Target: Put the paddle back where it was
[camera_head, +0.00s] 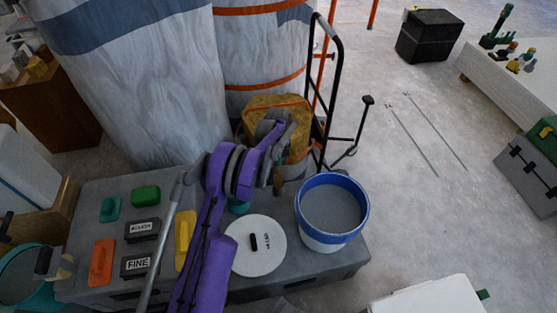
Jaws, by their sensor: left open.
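My left gripper (280,168) is at the end of the purple arm, above the back of the grey bench and in front of a yellow bundle. It is open, and its fingers are small and partly hidden by the wrist. A small brown piece shows just below the fingers; I cannot tell whether it touches them. A blue-and-white bucket (348,240) of grey material stands to the right on the grey bench (345,263). A long grey pole (165,238) slants up beside my arm; I cannot tell whether it is the paddle. My right gripper is not in view.
A white round lid (270,258) lies left of the bucket. Several coloured tools and blocks, one marked FINE (140,264), lie on the bench's left part. Large wrapped rolls (140,90) and a black hand truck (340,75) stand behind.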

